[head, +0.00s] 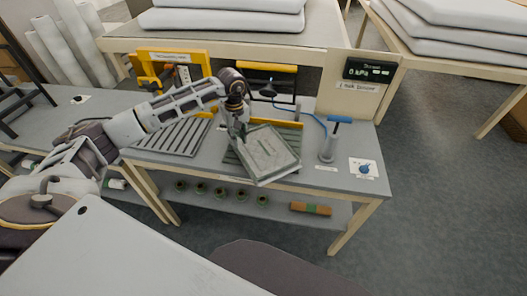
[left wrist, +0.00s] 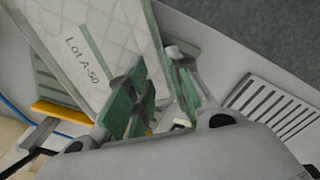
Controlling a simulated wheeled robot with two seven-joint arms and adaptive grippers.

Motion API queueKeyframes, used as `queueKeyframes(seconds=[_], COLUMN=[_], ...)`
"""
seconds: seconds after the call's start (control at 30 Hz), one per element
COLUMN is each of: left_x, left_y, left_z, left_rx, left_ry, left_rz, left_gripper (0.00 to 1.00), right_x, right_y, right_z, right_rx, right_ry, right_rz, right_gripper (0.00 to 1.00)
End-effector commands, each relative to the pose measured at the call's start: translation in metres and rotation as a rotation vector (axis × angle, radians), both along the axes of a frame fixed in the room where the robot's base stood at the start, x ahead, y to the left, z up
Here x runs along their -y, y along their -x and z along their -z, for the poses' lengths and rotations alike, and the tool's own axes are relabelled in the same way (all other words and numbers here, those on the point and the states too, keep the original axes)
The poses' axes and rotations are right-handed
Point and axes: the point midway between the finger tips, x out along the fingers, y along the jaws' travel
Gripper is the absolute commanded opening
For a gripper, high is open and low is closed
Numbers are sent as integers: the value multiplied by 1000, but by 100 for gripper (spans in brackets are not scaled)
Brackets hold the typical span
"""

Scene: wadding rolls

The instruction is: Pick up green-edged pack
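The green-edged pack (head: 268,155) is a pale flat slab with a grey-green border. In the head view it is tilted and turned above a dark green slatted rack (head: 231,157), its near corner over the bench's front edge. My left gripper (head: 238,131) is at the pack's far left corner. In the left wrist view the pack (left wrist: 113,35) shows a "Lot A-50" label and a green edge running down between my green-padded left fingers (left wrist: 160,95). They appear shut on that edge; the exact contact is partly hidden. My right gripper is not in view.
A second slatted rack (head: 174,138) lies to the left on the grey bench (head: 345,182). A blue-handled tool (head: 329,142) with a hose stands to the right, by a blue knob card (head: 364,168). Yellow-framed fixtures (head: 172,66) stand behind. Small rolls (head: 220,193) lie on the lower shelf.

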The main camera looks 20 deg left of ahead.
Motion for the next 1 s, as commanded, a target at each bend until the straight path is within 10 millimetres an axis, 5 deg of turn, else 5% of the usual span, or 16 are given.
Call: queueKeyframes(seconds=[1.0], left_x=[1], left_y=[2], left_z=[48], left_rx=[-3], left_ry=[1], left_rz=[0], left_gripper=[21], right_x=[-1], right_y=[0], right_z=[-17], right_rx=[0], right_ry=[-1], right_rz=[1], right_gripper=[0])
